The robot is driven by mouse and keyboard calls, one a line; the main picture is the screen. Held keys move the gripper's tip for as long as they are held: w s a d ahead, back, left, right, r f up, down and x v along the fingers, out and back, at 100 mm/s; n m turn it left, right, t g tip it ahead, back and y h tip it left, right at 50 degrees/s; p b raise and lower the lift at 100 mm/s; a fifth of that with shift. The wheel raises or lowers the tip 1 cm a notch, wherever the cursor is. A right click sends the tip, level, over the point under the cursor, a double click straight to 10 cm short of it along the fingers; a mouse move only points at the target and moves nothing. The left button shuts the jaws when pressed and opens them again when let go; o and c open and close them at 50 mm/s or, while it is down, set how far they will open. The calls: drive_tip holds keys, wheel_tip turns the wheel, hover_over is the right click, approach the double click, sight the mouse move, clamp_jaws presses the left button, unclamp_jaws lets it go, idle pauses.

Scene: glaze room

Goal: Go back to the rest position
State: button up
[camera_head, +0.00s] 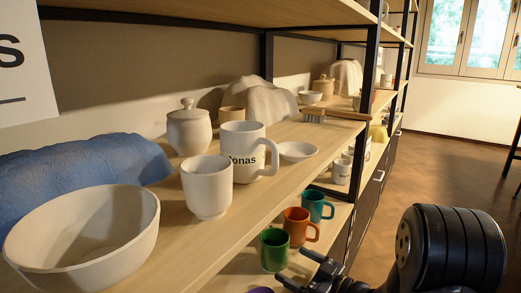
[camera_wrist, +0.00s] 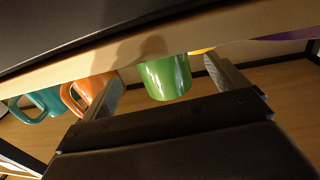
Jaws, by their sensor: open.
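My gripper (camera_head: 302,269) is at the lower right of the head view, in front of the lower shelf and close to the green mug (camera_head: 274,249). Its two fingers are apart and hold nothing. In the wrist view my gripper (camera_wrist: 162,70) also shows open, with the green mug (camera_wrist: 165,77) appearing between the fingers; I cannot tell how far beyond them it stands. The orange mug (camera_head: 297,227) and teal mug (camera_head: 314,205) stand farther along the same shelf. They also show in the wrist view, orange (camera_wrist: 98,96) and teal (camera_wrist: 42,103).
The upper shelf holds a white bowl (camera_head: 85,240), a white cup (camera_head: 207,187), a "Jonas" mug (camera_head: 241,150), a lidded jar (camera_head: 189,130) and a blue cloth (camera_head: 85,170). A black shelf post (camera_head: 368,100) rises beyond. Open floor (camera_head: 440,160) lies to the right.

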sight(286, 253)
drive_tip(key=b+x, duration=0.1)
drive_tip(key=x, duration=0.5)
drive_tip(key=shift+w+a+f, duration=0.1)
drive_tip(key=shift+w+a, duration=0.05)
drive_tip(key=shift+a, duration=0.15)
drive_tip(key=shift+d+r+p, duration=0.15)
drive_tip(key=shift+r+p, duration=0.35)
drive_tip(key=shift+p, duration=0.35)
drive_tip(key=shift+r+p, duration=0.75)
drive_tip(key=shift+p, duration=0.5)
drive_tip(key=w+d+b+v, duration=0.1)
drive_tip(key=b+v, duration=0.6)
drive_tip(key=v, duration=0.9)
drive_tip(key=shift+r, duration=0.3)
drive_tip(key=shift+a, duration=0.1)
